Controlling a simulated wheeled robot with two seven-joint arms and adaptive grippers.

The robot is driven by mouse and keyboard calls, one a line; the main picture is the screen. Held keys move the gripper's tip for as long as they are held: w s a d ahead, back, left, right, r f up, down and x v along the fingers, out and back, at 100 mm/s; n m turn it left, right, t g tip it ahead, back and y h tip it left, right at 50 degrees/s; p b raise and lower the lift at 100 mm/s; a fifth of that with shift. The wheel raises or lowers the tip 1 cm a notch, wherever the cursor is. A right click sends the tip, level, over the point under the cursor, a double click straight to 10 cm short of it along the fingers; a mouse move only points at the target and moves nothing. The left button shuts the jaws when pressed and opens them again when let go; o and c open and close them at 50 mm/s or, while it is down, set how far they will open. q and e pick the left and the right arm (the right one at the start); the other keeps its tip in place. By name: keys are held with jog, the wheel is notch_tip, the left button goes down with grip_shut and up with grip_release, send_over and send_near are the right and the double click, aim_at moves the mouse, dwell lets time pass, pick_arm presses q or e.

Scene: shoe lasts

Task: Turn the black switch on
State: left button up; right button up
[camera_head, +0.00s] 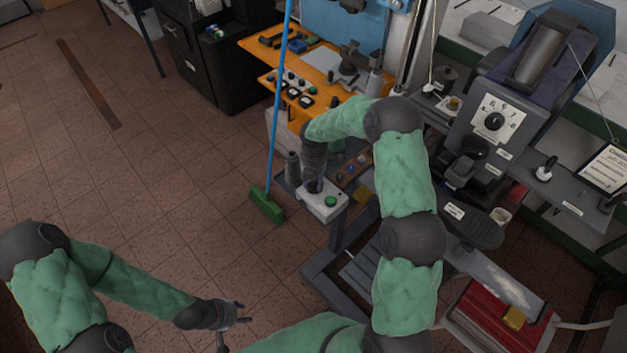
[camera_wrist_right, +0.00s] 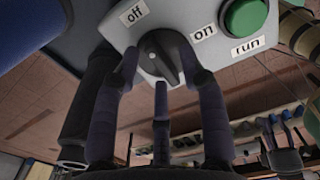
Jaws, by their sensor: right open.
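The black switch (camera_wrist_right: 163,57) is a round knob with a raised ridge on a light grey box (camera_wrist_right: 180,20). Its ridge slants, with its upper end towards the "off" label (camera_wrist_right: 132,13); the "on" label (camera_wrist_right: 203,32) is to its right. My right gripper (camera_wrist_right: 162,76) is open, with fingertips on either side of the knob and a third finger below it; I cannot tell whether they touch it. In the head view the box (camera_head: 327,208) shows under my right gripper (camera_head: 314,188), which hides the switch. My left gripper (camera_head: 234,320) is open and empty above the floor.
A green button (camera_wrist_right: 243,16) with a "run" label sits beside the switch. A green broom (camera_head: 267,207) with a blue handle stands just left of the box. A grey machine (camera_head: 500,120) stands at the right and an orange bench (camera_head: 262,50) behind. The left floor is clear.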

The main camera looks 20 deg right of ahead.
grip_shut()
jog(key=shift+m, duration=0.3)
jog(key=m+b, duration=0.1)
jog(key=m, duration=0.2)
jog(key=shift+d+b, duration=0.1)
jog(key=shift+b, duration=0.25)
jog(key=m+b, duration=0.1)
jog(key=m, duration=0.4)
jog(key=shift+d+b, duration=0.1)
jog(key=shift+b, duration=0.2)
jog(key=m+b, duration=0.1)
jog(key=m, duration=0.3)
jog(key=shift+m, duration=0.3)
jog(key=m+b, duration=0.1)
jog(key=m, duration=0.3)
jog(key=shift+s+d+m+b, duration=0.1)
jog(key=shift+m+b, duration=0.2)
jog(key=shift+b, duration=0.05)
